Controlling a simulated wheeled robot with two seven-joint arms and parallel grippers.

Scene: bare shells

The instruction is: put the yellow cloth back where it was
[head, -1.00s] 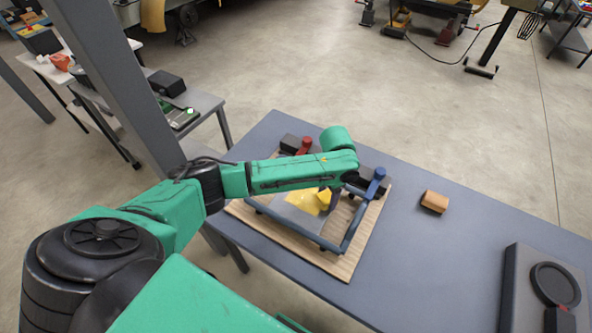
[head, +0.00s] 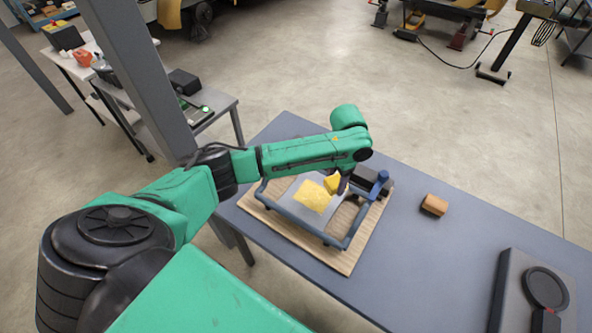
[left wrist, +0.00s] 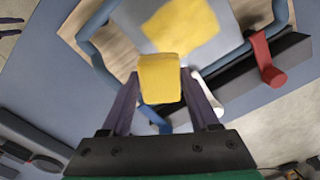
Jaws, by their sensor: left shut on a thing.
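The yellow cloth (head: 332,184) looks like a thick folded pad. My left gripper (head: 342,186) is shut on it; the left wrist view shows the cloth (left wrist: 160,78) between both fingers. It is by a flat, paler yellow patch (head: 311,196) on a grey plate (head: 297,208). The patch also shows in the left wrist view (left wrist: 180,22), apart from the cloth in that picture. I cannot tell whether the cloth touches the plate. A blue tube frame (head: 318,232) surrounds the plate on a wooden board (head: 335,258). My right gripper is not in view.
A blue-handled clamp (head: 379,183) stands at the frame's right; a red handle (left wrist: 262,52) shows in the left wrist view. A tan block (head: 434,204) and a dark device (head: 515,290) lie farther right. The table (head: 400,265) is bare between board and device.

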